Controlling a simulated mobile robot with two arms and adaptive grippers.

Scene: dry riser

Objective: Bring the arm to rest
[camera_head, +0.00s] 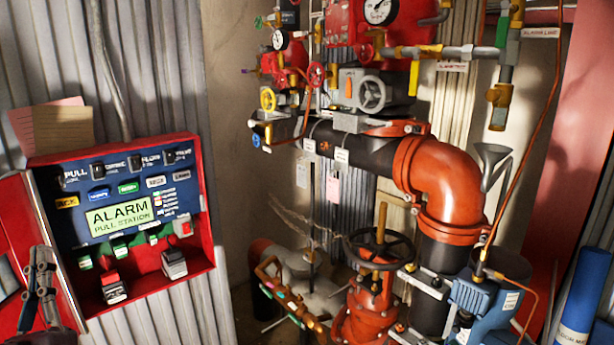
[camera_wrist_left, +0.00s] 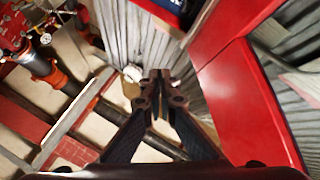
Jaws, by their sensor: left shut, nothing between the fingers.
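My left gripper (camera_head: 42,268) is at the lower left of the head view, in front of the open red door of the alarm box. In the left wrist view its fingers (camera_wrist_left: 160,78) point away from the camera with their tips together and nothing between them. My right gripper is in neither view. The alarm pull station (camera_head: 120,215) is a red box with a blue panel, switches and a green label, to the right of the gripper in the head view.
The red door (camera_wrist_left: 240,105) is close on the right in the left wrist view. Orange and black pipework (camera_head: 440,185), a handwheel valve (camera_head: 380,248), gauges and a blue pump-like unit (camera_head: 485,300) fill the right of the head view. Corrugated wall (camera_head: 60,60) stands behind the box.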

